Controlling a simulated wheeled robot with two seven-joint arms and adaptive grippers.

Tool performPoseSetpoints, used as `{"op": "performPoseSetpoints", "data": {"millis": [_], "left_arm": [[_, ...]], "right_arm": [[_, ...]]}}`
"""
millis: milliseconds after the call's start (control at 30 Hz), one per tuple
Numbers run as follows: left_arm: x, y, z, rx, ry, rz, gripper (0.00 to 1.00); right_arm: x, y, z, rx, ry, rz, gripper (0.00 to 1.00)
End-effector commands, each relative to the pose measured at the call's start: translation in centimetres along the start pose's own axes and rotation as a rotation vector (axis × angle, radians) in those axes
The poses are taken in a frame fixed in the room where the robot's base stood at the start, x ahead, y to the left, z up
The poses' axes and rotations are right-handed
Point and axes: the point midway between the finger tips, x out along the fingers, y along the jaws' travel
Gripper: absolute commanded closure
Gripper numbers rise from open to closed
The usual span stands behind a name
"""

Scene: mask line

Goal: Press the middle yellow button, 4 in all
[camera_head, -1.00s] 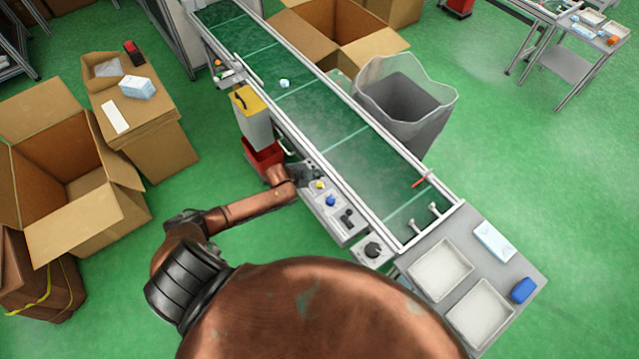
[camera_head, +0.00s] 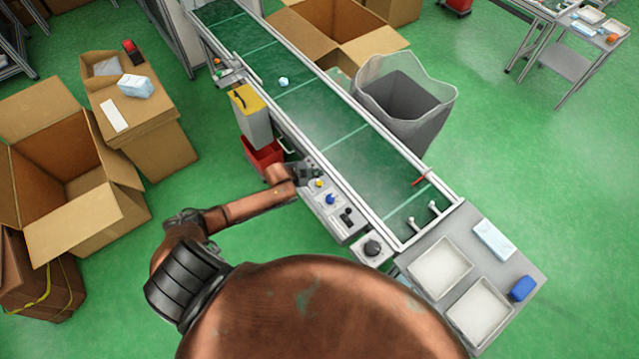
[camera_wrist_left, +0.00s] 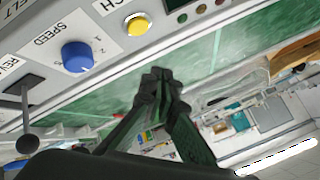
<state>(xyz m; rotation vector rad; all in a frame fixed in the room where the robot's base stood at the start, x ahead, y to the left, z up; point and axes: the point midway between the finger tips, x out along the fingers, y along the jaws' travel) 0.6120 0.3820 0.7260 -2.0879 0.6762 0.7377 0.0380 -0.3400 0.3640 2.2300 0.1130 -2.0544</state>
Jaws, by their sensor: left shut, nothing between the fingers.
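The yellow button (camera_head: 319,184) is on the grey control panel (camera_head: 343,228) along the near side of the conveyor. In the left wrist view the round yellow button (camera_wrist_left: 138,25) sits in a pale collar, with the letters "CH" beside it. My left gripper (camera_head: 310,172) is small and partly hidden by its arm in the head view, close to the button. In the left wrist view its fingertips (camera_wrist_left: 160,78) are together and empty, apart from the button and below it in the picture. My right gripper is not in view.
A blue speed knob (camera_wrist_left: 77,56) and a black lever (camera_wrist_left: 24,143) are beside the button. A red bin (camera_head: 262,158) and a yellow-topped grey container (camera_head: 252,115) stand next to the arm. The green belt (camera_head: 335,125) carries a small pale item (camera_head: 283,81).

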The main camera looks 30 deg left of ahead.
Motion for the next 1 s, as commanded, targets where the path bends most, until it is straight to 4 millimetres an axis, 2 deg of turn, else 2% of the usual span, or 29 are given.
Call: {"op": "performPoseSetpoints", "data": {"millis": [833,900,1000], "left_arm": [[0.0,0.1,0.0,-0.001,0.000,0.001,1.00],[0.0,0.7,-0.2,-0.008,0.000,0.008,1.00],[-0.3,2.6,-0.9,-0.036,-0.003,0.030,1.00]], "right_arm": [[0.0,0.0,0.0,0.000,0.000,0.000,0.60],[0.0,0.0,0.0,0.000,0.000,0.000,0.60],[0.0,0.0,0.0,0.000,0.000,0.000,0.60]]}}
